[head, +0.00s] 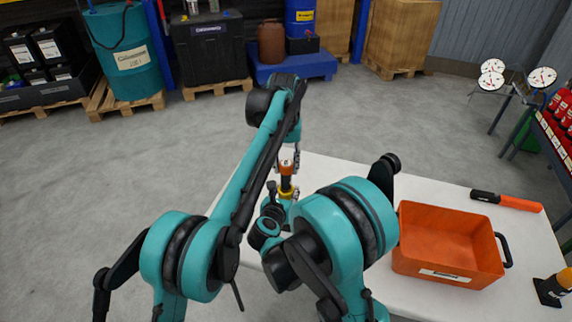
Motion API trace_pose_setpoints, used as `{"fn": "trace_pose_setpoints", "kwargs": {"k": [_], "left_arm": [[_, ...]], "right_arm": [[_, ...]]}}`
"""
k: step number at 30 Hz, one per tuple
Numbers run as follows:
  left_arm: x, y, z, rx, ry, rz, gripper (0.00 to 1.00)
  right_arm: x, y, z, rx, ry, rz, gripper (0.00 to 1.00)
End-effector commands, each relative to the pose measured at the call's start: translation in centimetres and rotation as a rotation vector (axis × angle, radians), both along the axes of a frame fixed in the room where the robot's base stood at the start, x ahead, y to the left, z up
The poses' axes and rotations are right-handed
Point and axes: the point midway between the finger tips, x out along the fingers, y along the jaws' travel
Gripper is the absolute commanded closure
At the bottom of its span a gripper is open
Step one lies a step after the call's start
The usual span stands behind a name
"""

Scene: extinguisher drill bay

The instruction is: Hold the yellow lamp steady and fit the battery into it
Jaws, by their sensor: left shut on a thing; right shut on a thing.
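The yellow lamp (287,193) stands out as a small yellow band near the table's far left part, largely hidden by my arms. My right gripper (279,203) is shut on it from the near side; its fingers are mostly hidden. A small dark cylinder with an orange-copper end, apparently the battery (287,168), is upright directly above the yellow band. My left gripper (296,160) reaches down from above and is shut on it. I cannot tell whether the battery is inside the lamp or only above it.
An orange crate (398,252) stands on the white table (437,189) at right. An orange-and-black torch (506,201) lies behind it. A black-and-yellow object (552,288) is at the right edge. Gauges (541,77) and red extinguishers (562,105) stand beyond.

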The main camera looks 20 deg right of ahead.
Motion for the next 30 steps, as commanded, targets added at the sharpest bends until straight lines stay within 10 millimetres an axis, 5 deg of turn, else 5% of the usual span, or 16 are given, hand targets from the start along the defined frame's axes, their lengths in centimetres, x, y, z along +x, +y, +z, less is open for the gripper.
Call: {"fn": "trace_pose_setpoints", "kwargs": {"k": [30], "left_arm": [[0.0,0.0,-1.5,0.0,0.0,0.0,1.0]], "right_arm": [[0.0,0.0,0.0,0.001,0.001,-0.001,1.0]]}}
